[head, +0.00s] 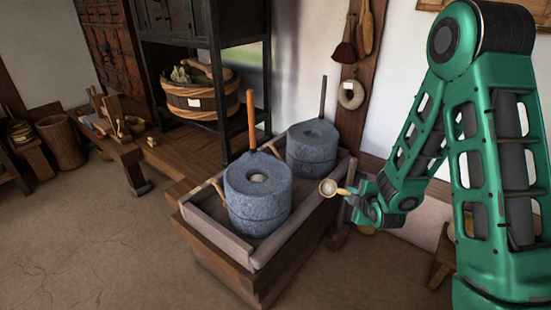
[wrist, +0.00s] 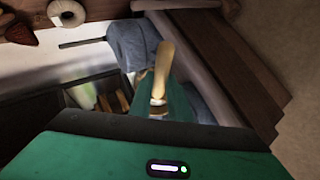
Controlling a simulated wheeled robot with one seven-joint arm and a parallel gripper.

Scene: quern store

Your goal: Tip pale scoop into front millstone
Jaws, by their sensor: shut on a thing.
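The pale scoop (head: 328,187) is held out to the left of my gripper (head: 354,195), beside the right edge of the wooden trough. My gripper is shut on its handle, which also shows in the wrist view (wrist: 163,68). The scoop's bowl looks light inside, but its contents are too small to tell. The front millstone (head: 258,208) is a grey-blue stone with an orange upright handle (head: 251,118) and something pale in its top hole. It stands in the trough, left of the scoop and apart from it. The back millstone (head: 313,142) stands behind it with a dark handle.
The wooden trough (head: 197,220) surrounds both millstones. A wooden tub (head: 203,98) sits on a dark shelf behind. A low bench with small tools (head: 118,135) stands at the left. A ring and brushes hang on the back post. The floor at the front left is clear.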

